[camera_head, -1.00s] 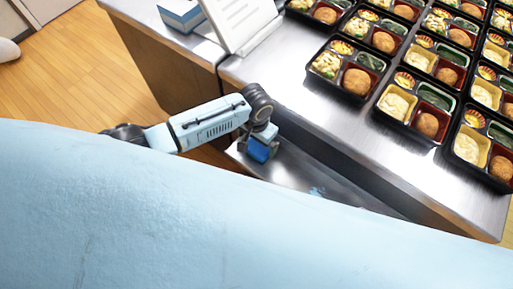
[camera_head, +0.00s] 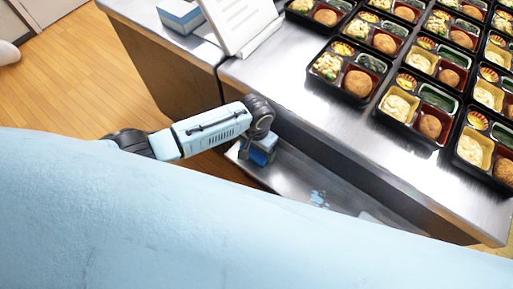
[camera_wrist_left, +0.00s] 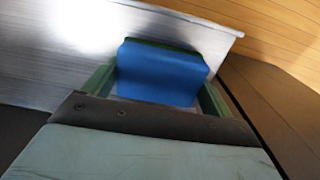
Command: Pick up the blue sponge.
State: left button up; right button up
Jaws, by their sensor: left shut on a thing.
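The blue sponge (camera_wrist_left: 160,73) fills the space between the two green fingers of my left gripper (camera_wrist_left: 158,88) in the left wrist view. A thin dark green edge shows along its far side. The left gripper (camera_head: 259,155) is shut on the sponge. In the head view the blue sponge (camera_head: 261,156) shows at the end of my left arm, over the left end of a low metal shelf. Whether it touches the shelf is not clear. My right gripper is not in view.
Several bento trays (camera_head: 346,92) cover the counter (camera_head: 290,85). A white sign (camera_head: 238,22) and a blue-white box (camera_head: 181,15) stand at the back left.

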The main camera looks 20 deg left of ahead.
pick_arm(q)
jog(key=shift+r, duration=0.55)
notch_tip(320, 180, up, 9)
jog(key=p, duration=0.3)
notch_tip(320, 180, up, 8)
jog(key=p, duration=0.2)
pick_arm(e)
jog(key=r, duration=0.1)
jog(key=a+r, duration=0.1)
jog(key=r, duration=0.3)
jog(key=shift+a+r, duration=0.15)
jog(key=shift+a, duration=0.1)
